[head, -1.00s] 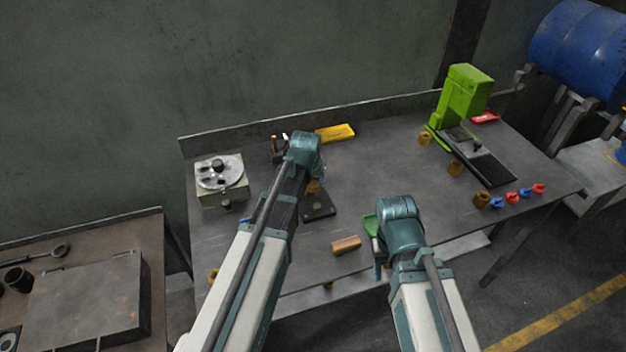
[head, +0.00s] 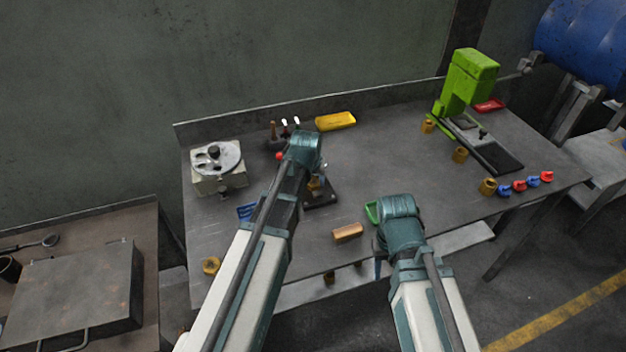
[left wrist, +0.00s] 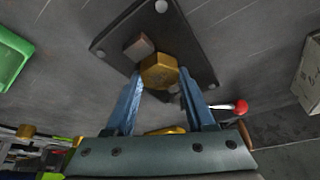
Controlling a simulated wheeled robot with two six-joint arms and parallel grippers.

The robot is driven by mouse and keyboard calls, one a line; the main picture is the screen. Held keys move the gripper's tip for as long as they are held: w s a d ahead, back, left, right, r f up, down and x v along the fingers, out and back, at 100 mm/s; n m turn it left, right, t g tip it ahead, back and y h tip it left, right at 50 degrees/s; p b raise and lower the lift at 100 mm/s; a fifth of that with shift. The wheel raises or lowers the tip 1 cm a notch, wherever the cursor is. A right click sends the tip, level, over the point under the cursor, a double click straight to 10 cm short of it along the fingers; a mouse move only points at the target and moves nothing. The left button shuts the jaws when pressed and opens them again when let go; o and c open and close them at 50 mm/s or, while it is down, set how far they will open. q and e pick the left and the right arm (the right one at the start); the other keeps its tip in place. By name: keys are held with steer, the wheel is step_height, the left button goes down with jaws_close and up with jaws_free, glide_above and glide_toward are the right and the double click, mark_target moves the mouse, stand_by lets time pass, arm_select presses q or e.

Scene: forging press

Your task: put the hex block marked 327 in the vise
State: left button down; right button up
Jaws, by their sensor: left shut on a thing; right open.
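My left gripper (left wrist: 162,88) is shut on a brass hex block (left wrist: 160,70), seen in the left wrist view. The block is over the vise (left wrist: 205,65), a dark base plate with a small grey jaw block beside the brass block. I cannot tell whether the block touches the vise. No number is readable on it. In the head view the vise (head: 328,192) is partly hidden behind my left arm. A red-balled handle (left wrist: 241,107) is close to one finger. My right gripper (head: 379,266) is mostly hidden by its own arm, open near the table's front edge.
A wooden-coloured block (head: 348,232) and a green tray (head: 371,212) are near my right arm. A rotary fixture (head: 218,168) stands left, a green press (head: 468,80) right. The table's middle is clear.

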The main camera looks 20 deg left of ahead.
arm_select(q)
steer(key=shift+f, duration=0.15)
stand_by(0.6)
steer(key=shift+c, duration=0.9)
jaws_free()
steer(key=shift+p+v, duration=2.2)
steer(key=shift+v, duration=0.4)
step_height(320, 180, up, 3)
steer(key=p, duration=0.3)
